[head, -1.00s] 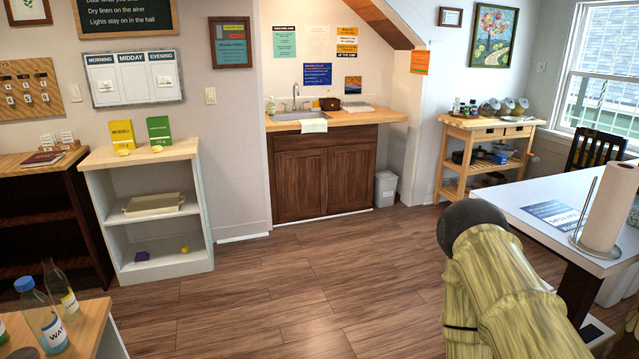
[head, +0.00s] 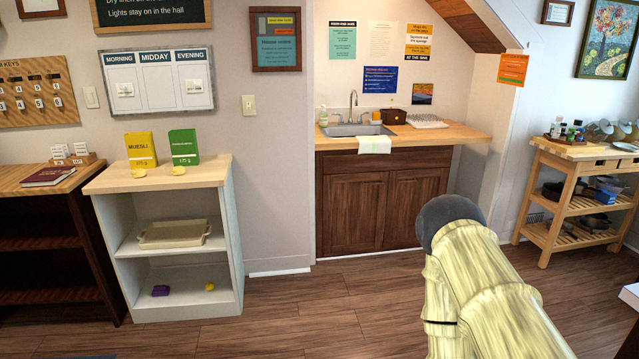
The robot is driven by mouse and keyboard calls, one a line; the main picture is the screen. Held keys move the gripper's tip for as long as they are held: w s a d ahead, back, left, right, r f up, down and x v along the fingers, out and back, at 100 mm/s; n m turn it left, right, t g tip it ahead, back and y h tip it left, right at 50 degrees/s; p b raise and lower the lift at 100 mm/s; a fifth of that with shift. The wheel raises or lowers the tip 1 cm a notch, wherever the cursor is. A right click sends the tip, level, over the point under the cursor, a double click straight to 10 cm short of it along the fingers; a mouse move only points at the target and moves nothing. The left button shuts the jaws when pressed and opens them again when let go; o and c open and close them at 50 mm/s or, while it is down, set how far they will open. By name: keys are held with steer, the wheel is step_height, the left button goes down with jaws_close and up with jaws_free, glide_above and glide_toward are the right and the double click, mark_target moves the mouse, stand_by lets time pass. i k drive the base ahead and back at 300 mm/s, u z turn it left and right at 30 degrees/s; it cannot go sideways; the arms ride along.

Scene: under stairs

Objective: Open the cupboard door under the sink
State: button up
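The dark wooden cupboard under the sink (head: 368,208) stands in the alcove ahead, right of the picture's middle. Its two doors, left (head: 352,214) and right (head: 415,210), both look shut. No handles can be made out at this distance. The sink (head: 358,129) is set in the wooden counter above, with a cloth (head: 374,145) hanging over the front edge. My arm, in a pale yellow cover, reaches up from the lower right. My gripper's fingers do not show.
Open wooden floor (head: 290,310) lies before the cupboard. A white shelf unit (head: 230,240) stands to the left, with boxes on top. A wooden trolley (head: 570,205) stands at the right. A table corner (head: 629,296) shows at the lower right edge.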

mark_target(354, 205)
steer(key=u, duration=0.05)
steer(key=i, duration=3.35)
steer(key=z, duration=0.4)
steer(key=i, duration=1.15)
steer(key=z, duration=0.1)
